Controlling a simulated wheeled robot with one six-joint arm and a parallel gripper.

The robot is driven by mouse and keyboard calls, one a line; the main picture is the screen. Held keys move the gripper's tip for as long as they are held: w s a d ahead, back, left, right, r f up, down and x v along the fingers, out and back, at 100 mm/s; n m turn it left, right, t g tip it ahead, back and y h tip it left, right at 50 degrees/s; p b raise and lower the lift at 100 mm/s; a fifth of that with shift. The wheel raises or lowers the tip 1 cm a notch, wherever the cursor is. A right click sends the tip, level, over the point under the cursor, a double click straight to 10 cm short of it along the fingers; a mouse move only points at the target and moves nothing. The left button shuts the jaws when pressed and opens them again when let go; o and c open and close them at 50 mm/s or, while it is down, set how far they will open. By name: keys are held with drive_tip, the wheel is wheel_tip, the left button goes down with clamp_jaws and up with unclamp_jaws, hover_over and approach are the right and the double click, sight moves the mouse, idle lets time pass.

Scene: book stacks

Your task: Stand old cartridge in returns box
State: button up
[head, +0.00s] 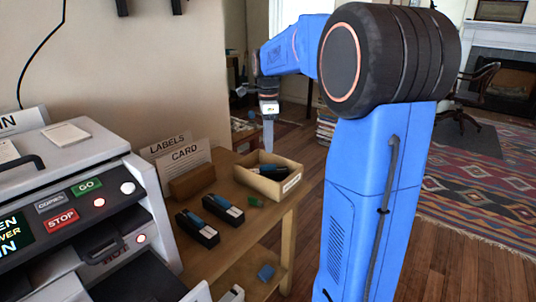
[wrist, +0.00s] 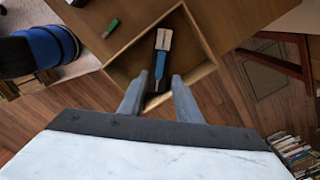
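The returns box (head: 245,180) is a shallow, open wooden box with a white label, at the right end of the wooden stand. A dark cartridge (head: 269,170) with a blue and pale label is inside it, looking laid down or leaning rather than upright. The box (wrist: 203,71) and cartridge (wrist: 163,42) also show in the wrist view, the cartridge's near end partly hidden by shadow. My gripper (head: 268,147) hangs above the box, pointing down. In the wrist view its fingers (wrist: 157,90) are apart, with nothing seen held between them.
Two more cartridges (head: 197,229) (head: 224,209) lie on the stand, left of the box. A small green block (head: 255,201) lies in front of the box. Card signs (head: 183,160) stand behind. A grey machine (head: 100,190) with buttons fills the left.

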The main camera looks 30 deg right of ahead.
drive_tip(key=s+a+r+n+t, duration=0.2)
drive_tip(key=s+a+n, duration=0.85)
drive_tip(key=s, duration=0.45)
drive_tip(key=s+a+f+n+t, duration=0.1)
drive_tip(key=s+a+f+n, duration=0.1)
drive_tip(key=s+f+n, duration=0.3)
drive_tip(key=s+a+f+n+t, duration=0.1)
drive_tip(key=s+a+f+n, duration=0.2)
drive_tip(key=s, duration=0.7)
wheel_tip(320, 180, down, 3)
drive_tip(key=n, duration=0.4)
drive_tip(key=shift+a+t, duration=0.15)
drive_tip(key=shift+t, duration=0.25)
